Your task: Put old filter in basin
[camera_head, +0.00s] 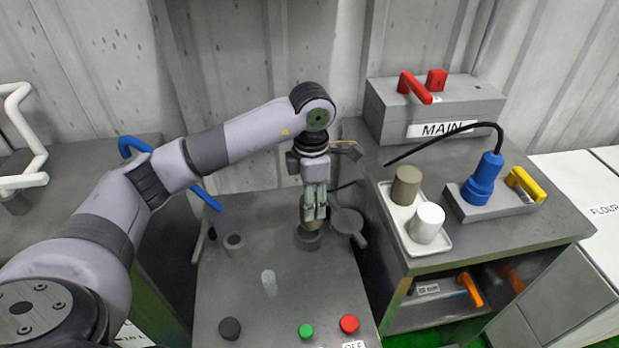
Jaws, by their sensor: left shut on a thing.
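My left gripper (315,208) points down over the grey machine top, with its fingers closed around a brownish piece (305,213), perhaps the old filter. The fingers hide most of it. Its lower end is at or just above a dark round fitting (308,238); I cannot tell whether it touches. A round grey lid with a handle (348,222) lies just right of the fitting. On the side table a white tray (440,244), perhaps the basin, holds a grey-brown cylinder (407,185) and a white cylinder (428,222). My right gripper is out of view.
Right of the tray stand a blue plug (484,178) with a black cable and a yellow handle (526,184). A grey MAIN box (440,108) with red levers is behind. Green (306,331) and red (349,324) buttons sit at the machine's front.

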